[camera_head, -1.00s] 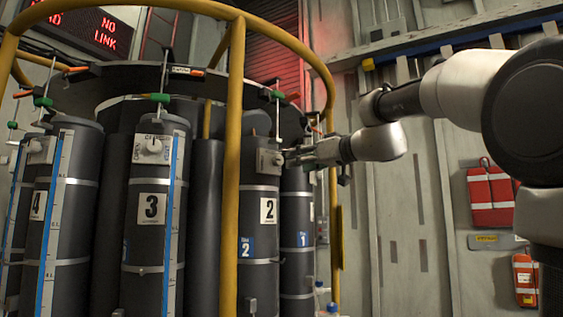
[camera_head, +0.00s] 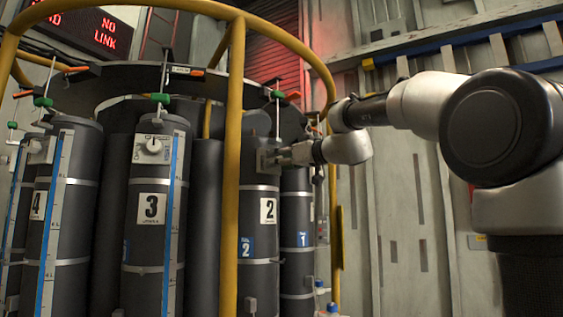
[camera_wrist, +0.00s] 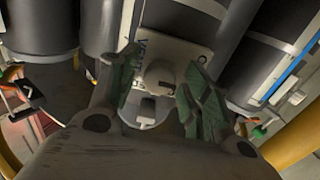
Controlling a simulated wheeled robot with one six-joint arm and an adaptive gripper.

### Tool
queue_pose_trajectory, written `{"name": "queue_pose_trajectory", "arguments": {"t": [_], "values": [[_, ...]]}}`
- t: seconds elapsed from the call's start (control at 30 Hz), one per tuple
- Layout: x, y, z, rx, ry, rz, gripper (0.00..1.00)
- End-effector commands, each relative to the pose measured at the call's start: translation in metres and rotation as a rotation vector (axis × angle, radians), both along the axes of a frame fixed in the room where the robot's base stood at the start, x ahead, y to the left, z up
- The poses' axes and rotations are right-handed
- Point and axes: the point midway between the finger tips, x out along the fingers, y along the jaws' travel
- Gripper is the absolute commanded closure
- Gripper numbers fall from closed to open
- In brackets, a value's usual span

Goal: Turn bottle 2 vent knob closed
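Bottle 2 (camera_head: 258,185) is a dark upright cylinder with a white "2" label (camera_head: 268,211). Its vent plate (camera_head: 263,160) is near the top, partly hidden by my gripper in the head view. In the wrist view, the pale plate (camera_wrist: 180,50) carries lettering, partly readable as "VENT", and a round grey vent knob (camera_wrist: 160,75). My gripper (camera_head: 282,156) is at the plate, coming from the right. In the wrist view its two green-padded fingers (camera_wrist: 160,82) stand open on either side of the knob, with visible gaps. I cannot tell the knob's exact setting.
A yellow post (camera_head: 233,180) and yellow upper rail (camera_head: 290,48) stand in front of and around the bottles. Bottle 3 (camera_head: 150,245) is to the left, with its own knob (camera_head: 154,146). A green-handled rod (camera_head: 277,95) hangs above bottle 2.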

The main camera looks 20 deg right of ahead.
Motion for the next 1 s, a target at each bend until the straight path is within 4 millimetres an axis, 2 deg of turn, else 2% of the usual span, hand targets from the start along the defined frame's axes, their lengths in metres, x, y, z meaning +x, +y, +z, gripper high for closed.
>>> {"name": "queue_pose_trajectory", "arguments": {"t": [0.03, 0.2, 0.57, 1.0], "values": [[-0.0001, -0.0001, 0.0, 0.0, 0.0, 0.0, 0.65], [-0.0001, -0.0002, 0.0, 0.0, 0.0, 0.0, 0.95], [-0.0003, -0.0002, -0.0001, 0.039, 0.023, 0.0, 0.94], [-0.0005, 0.0003, -0.0002, 0.322, 0.187, 0.0, 0.94]]}}
